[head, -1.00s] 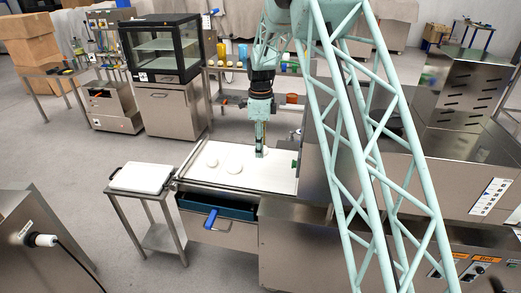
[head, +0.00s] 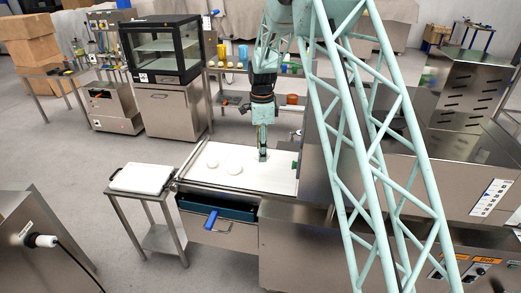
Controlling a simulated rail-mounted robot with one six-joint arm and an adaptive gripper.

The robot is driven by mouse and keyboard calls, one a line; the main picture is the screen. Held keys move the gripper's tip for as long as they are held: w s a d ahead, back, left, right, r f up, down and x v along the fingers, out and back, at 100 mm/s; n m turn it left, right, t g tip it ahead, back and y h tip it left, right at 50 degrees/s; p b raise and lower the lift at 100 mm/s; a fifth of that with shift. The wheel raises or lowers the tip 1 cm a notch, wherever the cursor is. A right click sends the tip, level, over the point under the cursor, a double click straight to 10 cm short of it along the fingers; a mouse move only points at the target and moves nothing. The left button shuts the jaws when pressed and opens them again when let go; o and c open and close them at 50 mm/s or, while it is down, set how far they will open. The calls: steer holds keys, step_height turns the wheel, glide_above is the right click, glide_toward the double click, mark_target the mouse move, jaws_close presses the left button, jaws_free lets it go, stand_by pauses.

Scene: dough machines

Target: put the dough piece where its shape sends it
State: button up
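Two pale dough pieces lie on the white belt (head: 272,181) of the steel machine: a smaller round one (head: 212,163) at the left and a wider, flatter one (head: 234,167) to its right. My gripper (head: 263,158) points straight down at the belt, to the right of both pieces and apart from them. Its fingertips are at or just above the belt surface. The fingers are small and seen edge-on, so I cannot tell their opening or whether dough is between them.
A white board (head: 143,178) lies on a small steel side table left of the belt. A blue-handled drawer (head: 228,232) sits below the belt, with a dark blue tray (head: 218,209) above its front. A black glass cabinet (head: 162,47) stands behind. A green part (head: 295,165) is at the belt's right edge.

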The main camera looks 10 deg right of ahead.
steer(key=s+f+n, duration=0.1)
steer(key=s+n, duration=1.4)
steer(key=n, duration=0.4)
steer(key=shift+f+n, duration=0.3)
steer(key=shift+f, duration=0.05)
steer(key=shift+a, duration=0.15)
